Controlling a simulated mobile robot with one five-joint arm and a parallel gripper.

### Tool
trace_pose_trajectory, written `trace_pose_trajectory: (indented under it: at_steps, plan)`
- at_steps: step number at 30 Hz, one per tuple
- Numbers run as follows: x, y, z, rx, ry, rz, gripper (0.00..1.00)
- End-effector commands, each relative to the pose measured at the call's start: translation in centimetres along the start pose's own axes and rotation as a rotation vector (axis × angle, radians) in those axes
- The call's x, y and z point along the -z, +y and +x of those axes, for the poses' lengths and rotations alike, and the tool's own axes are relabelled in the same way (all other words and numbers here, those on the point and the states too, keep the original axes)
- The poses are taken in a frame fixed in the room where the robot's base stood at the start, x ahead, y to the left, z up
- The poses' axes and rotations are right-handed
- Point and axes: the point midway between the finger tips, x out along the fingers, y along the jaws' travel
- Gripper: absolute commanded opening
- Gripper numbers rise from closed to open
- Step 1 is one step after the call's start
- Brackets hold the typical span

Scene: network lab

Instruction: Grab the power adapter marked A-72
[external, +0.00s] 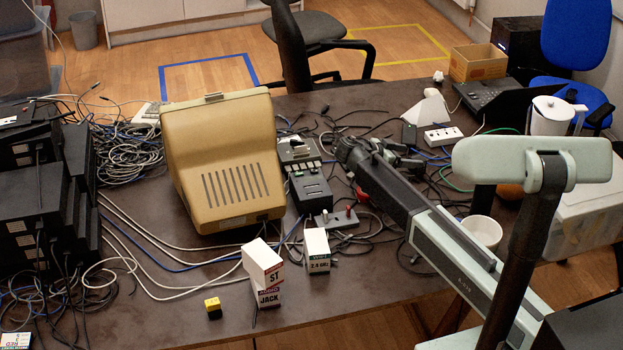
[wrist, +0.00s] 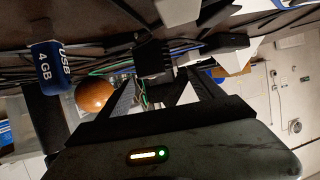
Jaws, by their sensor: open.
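My gripper (external: 362,152) reaches over the table's middle in the external view. In the wrist view its two dark fingers stand apart, with a gap between the tips (wrist: 160,85). A black block (wrist: 152,58) with small prongs on top shows just beyond that gap, apart from the fingers. It looks like a power adapter, but I can read no marking on it. A small dark block (external: 409,135) stands by the power strip in the external view; I cannot tell whether it is the same thing. The label A-72 is not legible anywhere.
Around it are cables, a white power strip (external: 443,136), a black device (external: 308,185) and a beige monitor (external: 222,160). A blue USB stick (wrist: 53,68) and an orange ball (wrist: 95,95) lie at left in the wrist view. Small boxes (external: 263,272) stand near the front.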

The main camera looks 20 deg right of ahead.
Motion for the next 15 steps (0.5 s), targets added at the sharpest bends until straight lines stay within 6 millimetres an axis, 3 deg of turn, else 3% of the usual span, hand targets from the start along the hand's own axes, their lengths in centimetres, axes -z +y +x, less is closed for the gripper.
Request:
trace_pose_trajectory:
  at_steps: [4, 11, 15]
  plan:
    - [-0.3, 0.1, 2.0, -0.002, -0.001, 0.000, 0.76]
    - [-0.4, 0.2, 3.2, -0.001, -0.002, -0.001, 0.76]
    - [-1.2, 0.6, 5.6, -0.003, -0.002, -0.001, 0.76]
